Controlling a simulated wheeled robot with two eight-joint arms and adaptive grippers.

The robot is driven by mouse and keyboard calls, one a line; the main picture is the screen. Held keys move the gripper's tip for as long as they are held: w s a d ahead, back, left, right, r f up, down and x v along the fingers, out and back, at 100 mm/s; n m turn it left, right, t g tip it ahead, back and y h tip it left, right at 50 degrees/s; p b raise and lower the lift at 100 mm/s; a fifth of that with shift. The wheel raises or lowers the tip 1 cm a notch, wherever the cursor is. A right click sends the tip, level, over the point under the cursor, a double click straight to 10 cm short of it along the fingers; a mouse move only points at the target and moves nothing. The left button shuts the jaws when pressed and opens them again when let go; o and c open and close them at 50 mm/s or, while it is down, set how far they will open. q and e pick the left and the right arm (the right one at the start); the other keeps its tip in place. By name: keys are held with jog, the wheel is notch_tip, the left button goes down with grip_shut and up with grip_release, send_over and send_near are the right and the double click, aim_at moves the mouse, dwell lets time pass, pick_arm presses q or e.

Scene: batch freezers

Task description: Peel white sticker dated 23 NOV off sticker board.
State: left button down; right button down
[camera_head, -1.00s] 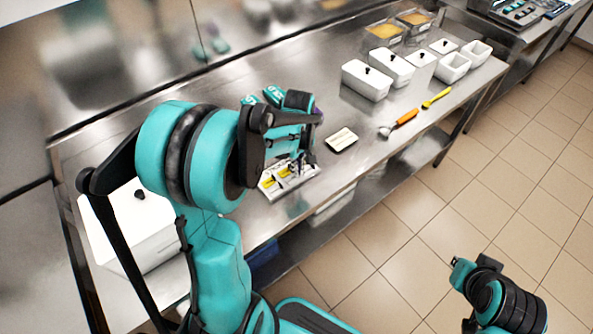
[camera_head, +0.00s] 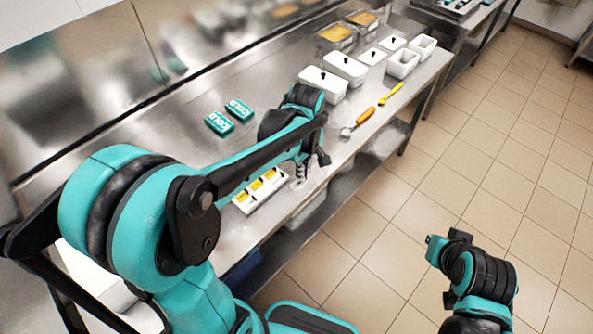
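A pale board (camera_head: 262,200) with yellow and white patches lies near the table's front edge, left of my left gripper. The lettering is too small to read, so I cannot pick out the 23 NOV sticker. My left gripper (camera_head: 302,174) points down over the table just right of the board. Its fingers are small and partly dark, and I cannot tell whether they are open or hold anything. My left arm crosses in front of the table and hides part of its surface. My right gripper (camera_head: 447,240) is over the floor at lower right, away from the table; its fingers are unclear.
Two teal COLD packs (camera_head: 228,116) lie behind the board. White lidded containers (camera_head: 325,84) stand farther right, with an orange-handled scoop (camera_head: 364,116) and a yellow utensil (camera_head: 392,94) in front. A blue item (camera_head: 243,268) is below the table. Bare steel surrounds the packs.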

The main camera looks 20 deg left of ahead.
pick_arm(q)
jog(key=shift+r+p, duration=2.15)
jog(key=shift+r, duration=0.65)
jog(key=shift+f, duration=0.1)
